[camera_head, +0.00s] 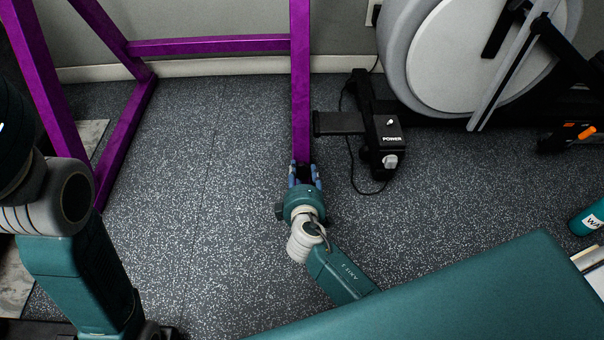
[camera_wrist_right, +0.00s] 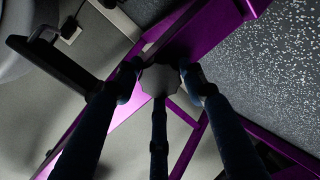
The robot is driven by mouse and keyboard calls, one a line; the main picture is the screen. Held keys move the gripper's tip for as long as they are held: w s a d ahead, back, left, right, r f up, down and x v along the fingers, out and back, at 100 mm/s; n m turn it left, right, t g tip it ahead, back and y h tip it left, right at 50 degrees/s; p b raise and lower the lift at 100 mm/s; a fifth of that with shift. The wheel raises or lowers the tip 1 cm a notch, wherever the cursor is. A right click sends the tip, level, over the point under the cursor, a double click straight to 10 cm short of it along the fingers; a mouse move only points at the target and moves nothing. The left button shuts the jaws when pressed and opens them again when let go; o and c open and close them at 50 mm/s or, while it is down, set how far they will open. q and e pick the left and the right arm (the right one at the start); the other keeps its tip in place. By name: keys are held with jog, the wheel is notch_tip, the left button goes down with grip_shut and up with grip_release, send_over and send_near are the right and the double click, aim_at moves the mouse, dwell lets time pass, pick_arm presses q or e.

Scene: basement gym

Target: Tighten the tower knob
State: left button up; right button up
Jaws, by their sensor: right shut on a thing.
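The tower knob (camera_wrist_right: 160,80) is a grey, faceted knob in the right wrist view, in front of the purple tower post (camera_head: 300,90). My right gripper (camera_head: 304,175) is at the lower part of this post in the head view and hides the knob there. In the right wrist view its dark fingers (camera_wrist_right: 159,84) are shut around the knob, with one finger on each side and one below it. How far the knob is screwed in cannot be told. My left arm comes in at the left; its gripper is out of view.
A teal bench (camera_head: 460,295) fills the lower right. The speckled floor (camera_head: 210,150) left of the post is clear.

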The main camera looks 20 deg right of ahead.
jog(key=shift+s+d+f, duration=0.15)
jog(key=shift+d, duration=0.3)
jog(key=o, duration=1.1)
jog(key=shift+o, duration=0.4)
jog(key=shift+a, duration=0.2)
jog(key=shift+s+a+r, duration=0.1)
jog(key=shift+s+r, duration=0.1)
jog(key=shift+s, duration=0.15)
jog(key=v, duration=1.1)
